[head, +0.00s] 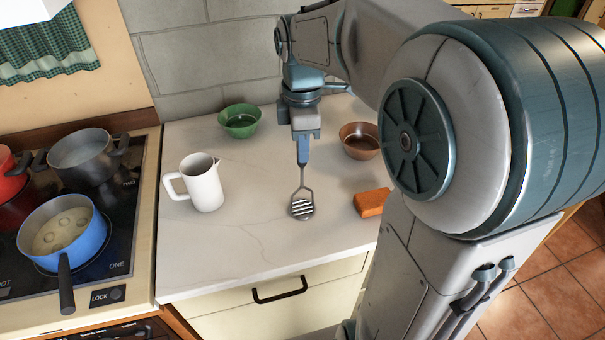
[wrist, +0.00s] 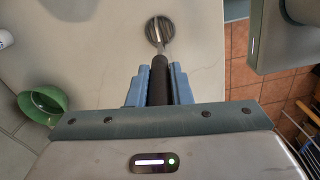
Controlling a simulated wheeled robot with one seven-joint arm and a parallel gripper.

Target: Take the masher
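The masher has a dark handle (wrist: 160,82) and a grey metal head with slots (head: 302,209). My gripper (head: 303,150) is over the counter, its blue fingers on either side of the handle. In the wrist view my gripper (wrist: 160,85) looks shut on the handle, with no clear gap at either side. The masher's head points away from the gripper, toward the counter's front in the head view. I cannot tell whether the head touches the counter. Most of the handle is hidden by the fingers in the head view.
On the pale counter (head: 235,245) stand a white jug (head: 206,187), a green bowl (head: 239,121), a brown bowl (head: 359,141) and an orange block (head: 371,202). A stove with a blue pan (head: 66,233) and a grey pot (head: 84,158) is at left. The front of the counter is clear.

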